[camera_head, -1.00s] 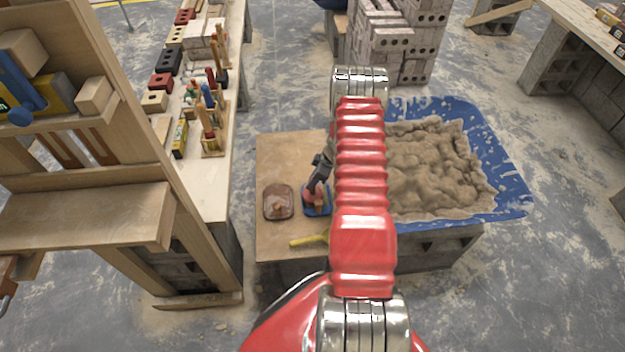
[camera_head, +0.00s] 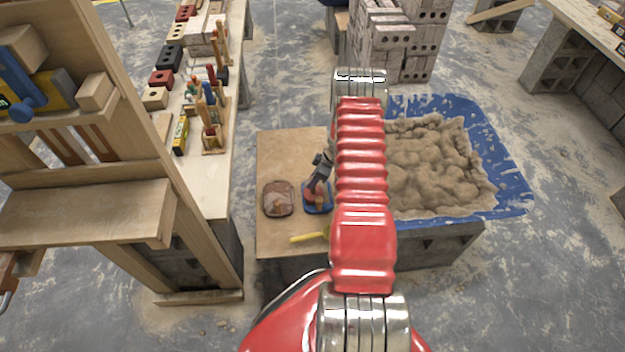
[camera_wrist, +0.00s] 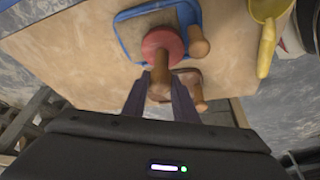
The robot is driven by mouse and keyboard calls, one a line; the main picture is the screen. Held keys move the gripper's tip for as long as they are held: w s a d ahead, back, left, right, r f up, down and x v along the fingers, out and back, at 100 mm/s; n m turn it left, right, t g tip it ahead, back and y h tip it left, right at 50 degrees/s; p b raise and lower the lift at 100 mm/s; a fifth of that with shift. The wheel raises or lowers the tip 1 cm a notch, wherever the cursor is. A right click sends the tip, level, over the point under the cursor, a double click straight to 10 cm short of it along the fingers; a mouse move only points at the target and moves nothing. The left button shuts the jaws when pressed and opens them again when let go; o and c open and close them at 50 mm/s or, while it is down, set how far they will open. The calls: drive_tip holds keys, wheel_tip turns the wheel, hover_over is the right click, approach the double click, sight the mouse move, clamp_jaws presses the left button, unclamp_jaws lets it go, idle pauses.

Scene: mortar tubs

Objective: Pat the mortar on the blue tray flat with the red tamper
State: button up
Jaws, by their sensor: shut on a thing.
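My gripper (camera_wrist: 160,82) is shut on the wooden handle of the red tamper (camera_wrist: 163,42). The tamper's red round head is over the blue tray (camera_wrist: 128,34); I cannot tell whether it touches what lies there. In the head view my gripper (camera_head: 318,182) is above the blue tray (camera_head: 306,206), on the wooden board. A wooden knob (camera_wrist: 198,45) shows at the tray's edge in the wrist view.
A brown tray (camera_head: 278,198) with a wooden-handled piece sits left of the blue tray. A yellow scoop (camera_head: 308,238) lies near the board's front edge. A big blue tub (camera_head: 508,180) of mortar (camera_head: 430,165) stands right. The board (camera_head: 285,155) is bare behind the trays.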

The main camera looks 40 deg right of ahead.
drive_tip(key=shift+r, duration=0.75)
drive_tip(key=shift+d, duration=0.1)
drive_tip(key=shift+s+d, duration=0.85)
drive_tip(key=shift+d, duration=0.3)
drive_tip(key=shift+f, duration=0.1)
drive_tip(key=shift+f, duration=0.75)
drive_tip(key=shift+r, duration=0.15)
